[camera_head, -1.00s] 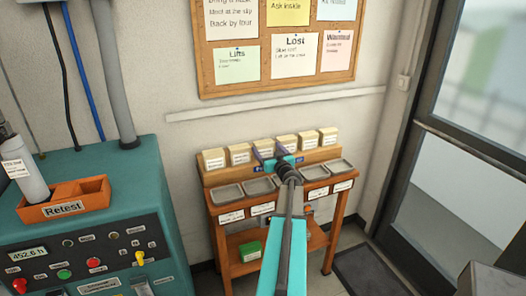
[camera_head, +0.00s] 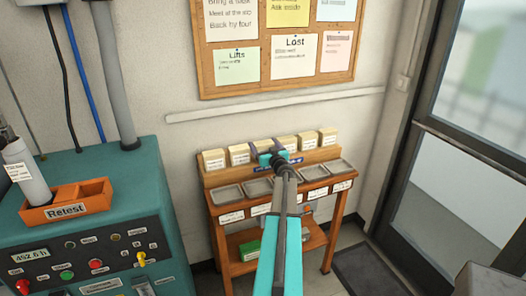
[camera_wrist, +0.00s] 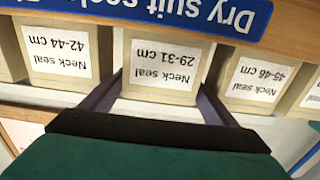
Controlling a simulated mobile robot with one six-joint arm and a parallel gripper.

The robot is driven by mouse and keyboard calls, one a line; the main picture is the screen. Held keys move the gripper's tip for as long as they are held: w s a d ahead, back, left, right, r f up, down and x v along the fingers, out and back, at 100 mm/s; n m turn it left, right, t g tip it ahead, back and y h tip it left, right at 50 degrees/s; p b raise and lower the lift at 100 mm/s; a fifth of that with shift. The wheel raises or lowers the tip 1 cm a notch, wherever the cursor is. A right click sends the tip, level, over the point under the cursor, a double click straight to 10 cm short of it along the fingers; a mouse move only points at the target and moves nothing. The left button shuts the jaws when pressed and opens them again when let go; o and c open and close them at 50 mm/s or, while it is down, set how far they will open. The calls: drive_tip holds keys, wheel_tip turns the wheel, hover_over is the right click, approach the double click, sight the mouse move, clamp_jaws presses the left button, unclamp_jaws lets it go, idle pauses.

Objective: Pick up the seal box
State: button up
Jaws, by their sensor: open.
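A row of small cream seal boxes stands on the wooden rack's upper shelf in the head view, among them a left-end box (camera_head: 214,158) and a right-end box (camera_head: 327,135). In the wrist view, upside down, a seal box labelled "Neck seal 29-31 cm" (camera_wrist: 160,68) is in the middle. A "42-44 cm" box (camera_wrist: 58,58) is to its left and a "45-46 cm" box (camera_wrist: 250,82) to its right. My gripper (camera_wrist: 159,94) is open, one finger at each side of the middle box. Contact cannot be told. The gripper also shows at the rack in the head view (camera_head: 266,150).
Neighbouring boxes leave narrow gaps for the fingers. A blue "Dry suit seals" sign (camera_wrist: 150,14) is on the shelf edge. Metal trays (camera_head: 227,195) line the rack's front. A teal test bench (camera_head: 150,200) stands left, a glass door (camera_head: 470,130) right.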

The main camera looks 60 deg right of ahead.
idle(0.5)
drive_tip(key=c, duration=0.9)
drive_tip(key=shift+r, duration=0.1)
drive_tip(key=shift+r, duration=0.8)
drive_tip(key=shift+s+a+r, duration=0.1)
drive_tip(key=shift+a+r, duration=0.05)
drive_tip(key=shift+r, duration=0.8)
drive_tip(key=s+a, duration=0.2)
drive_tip(key=a, duration=0.2)
drive_tip(key=s+a+r+b, duration=0.1)
drive_tip(key=s+a, duration=0.1)
drive_tip(key=a, duration=0.3)
drive_tip(key=s+a+b, duration=0.1)
drive_tip(key=s+a, duration=0.2)
drive_tip(key=a, duration=0.2)
drive_tip(key=shift+r, duration=0.15)
